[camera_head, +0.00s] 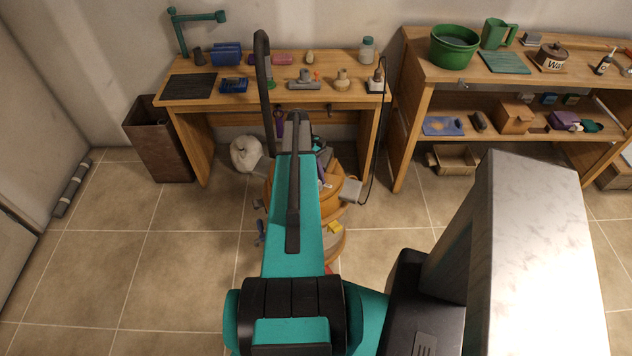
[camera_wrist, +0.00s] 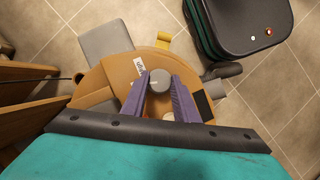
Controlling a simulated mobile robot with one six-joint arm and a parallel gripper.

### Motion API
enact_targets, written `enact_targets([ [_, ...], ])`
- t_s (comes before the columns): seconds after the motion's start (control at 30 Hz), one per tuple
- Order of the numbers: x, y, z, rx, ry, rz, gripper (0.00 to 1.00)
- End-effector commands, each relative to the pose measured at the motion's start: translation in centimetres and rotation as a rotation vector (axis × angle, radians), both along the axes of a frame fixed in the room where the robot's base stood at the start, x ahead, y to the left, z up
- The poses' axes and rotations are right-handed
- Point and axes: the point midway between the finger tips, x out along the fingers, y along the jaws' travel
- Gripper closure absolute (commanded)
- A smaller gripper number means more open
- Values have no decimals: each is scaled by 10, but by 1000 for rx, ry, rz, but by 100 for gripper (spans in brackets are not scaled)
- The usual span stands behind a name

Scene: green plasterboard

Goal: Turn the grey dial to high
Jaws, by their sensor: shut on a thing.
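The grey dial (camera_wrist: 159,80) shows in the wrist view as a small round knob with a pale mark on its top. My gripper (camera_wrist: 160,84) has two purple fingers, one on each side of the dial, and is shut on it. The dial sits over a round orange-brown top (camera_wrist: 108,72) with a white label (camera_wrist: 138,66) beside the left finger. I cannot read the dial's setting or any "high" mark. In the head view my arm hides the dial; part of the round stand (camera_head: 345,190) shows beyond the arm.
A wooden workbench (camera_head: 190,98) with tools stands behind the round stand. A shelf bench (camera_head: 415,72) with a green tub (camera_head: 455,45) stands at the right. A dark bin (camera_head: 158,140) is at the left.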

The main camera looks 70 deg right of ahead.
Motion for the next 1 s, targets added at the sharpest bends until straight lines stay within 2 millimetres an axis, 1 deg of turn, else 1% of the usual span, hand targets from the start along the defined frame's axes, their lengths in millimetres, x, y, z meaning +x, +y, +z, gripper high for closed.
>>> enact_targets([
  [0.1,0,-3,-2,-2,0,-105,96],
  [0.6,-4,-5,-1,-3,0,-567,96],
  [0.8,-5,-5,0,-4,0,-701,96],
  [1.0,-5,-6,0,-6,0,-776,96],
])
